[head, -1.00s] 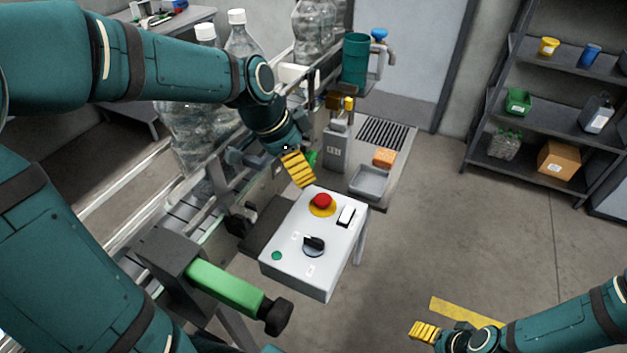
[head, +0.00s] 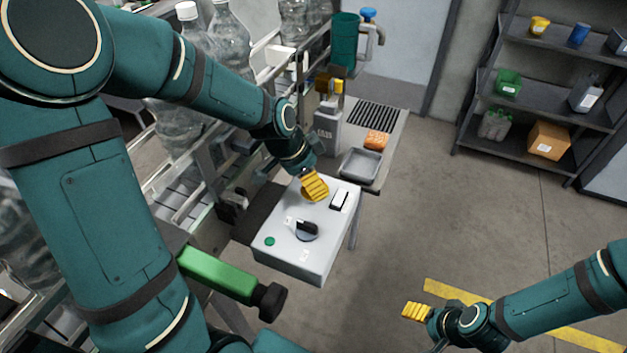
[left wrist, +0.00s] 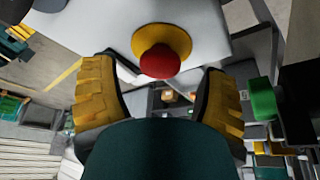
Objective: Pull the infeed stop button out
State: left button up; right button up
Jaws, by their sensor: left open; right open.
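The red infeed stop button (left wrist: 159,61) on its yellow collar (left wrist: 172,36) shows in the left wrist view, at the upper middle. In the head view my left gripper (head: 315,186) covers the red button, and only a bit of the yellow collar shows beside it. The button sits on the light grey control box (head: 285,255). In the left wrist view the left gripper's yellow fingers (left wrist: 158,105) are apart, one on each side below the button, and do not touch it. My right gripper (head: 414,311) is open and empty above the floor at the lower right.
The box also carries a black rotary knob (head: 307,230), a white rocker switch (head: 339,200) and a green button (head: 270,241). A grey tray (head: 361,165) and an orange block (head: 377,141) lie behind. Floor to the right is clear.

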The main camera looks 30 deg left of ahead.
pick_arm(q)
jog(key=shift+w+d+f, duration=0.15)
jog(key=shift+w+f, duration=0.05)
jog(key=shift+f, duration=0.35)
jog(key=shift+s, duration=0.1)
grip_shut()
jog(key=shift+r, duration=0.1)
